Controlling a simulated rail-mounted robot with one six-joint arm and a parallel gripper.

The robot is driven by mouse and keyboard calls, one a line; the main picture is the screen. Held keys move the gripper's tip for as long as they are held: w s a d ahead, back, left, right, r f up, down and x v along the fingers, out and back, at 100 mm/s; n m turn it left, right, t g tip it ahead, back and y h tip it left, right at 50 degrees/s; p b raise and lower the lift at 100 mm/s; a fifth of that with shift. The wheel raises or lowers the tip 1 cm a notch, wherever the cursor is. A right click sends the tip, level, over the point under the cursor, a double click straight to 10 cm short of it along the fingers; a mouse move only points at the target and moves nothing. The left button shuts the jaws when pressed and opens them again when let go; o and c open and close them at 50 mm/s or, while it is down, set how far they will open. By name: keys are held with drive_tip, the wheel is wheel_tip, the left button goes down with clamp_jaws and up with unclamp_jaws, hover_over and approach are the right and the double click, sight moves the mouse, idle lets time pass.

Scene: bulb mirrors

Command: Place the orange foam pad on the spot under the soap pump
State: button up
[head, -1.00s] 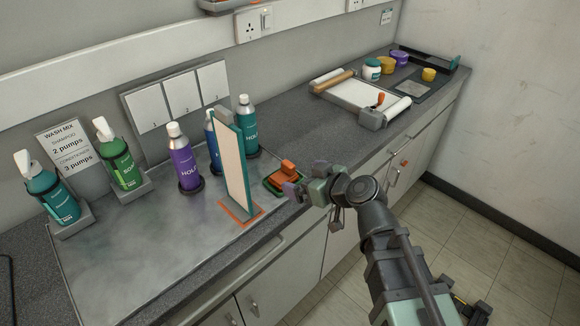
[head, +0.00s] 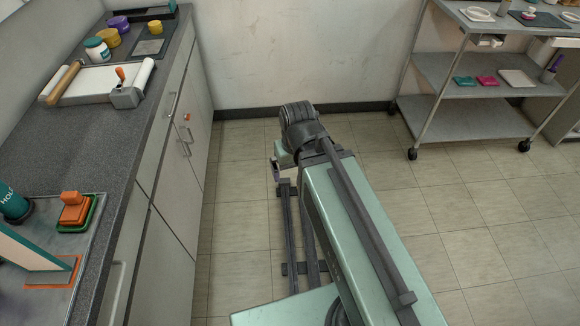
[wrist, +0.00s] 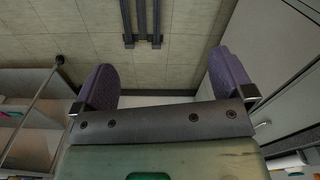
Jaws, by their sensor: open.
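An orange block with a raised grip (head: 75,210) sits in a green-rimmed tray (head: 90,222) on the counter at lower left of the head view. I cannot tell for certain whether it is the foam pad. The soap pump is outside both current views. My gripper (wrist: 165,62) is open and empty in the wrist view, its purple fingers wide apart above the floor. In the head view my arm mostly hides it, away from the counter.
The grey counter (head: 60,150) runs along the left, with a white board with a roller (head: 95,85) and jars (head: 97,50) farther back. A metal trolley (head: 440,85) with small pads and dishes stands at right.

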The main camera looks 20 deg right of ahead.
drive_tip(key=shift+s+d, duration=0.1)
drive_tip(key=shift+d, duration=0.25)
drive_tip(key=shift+a, duration=0.1)
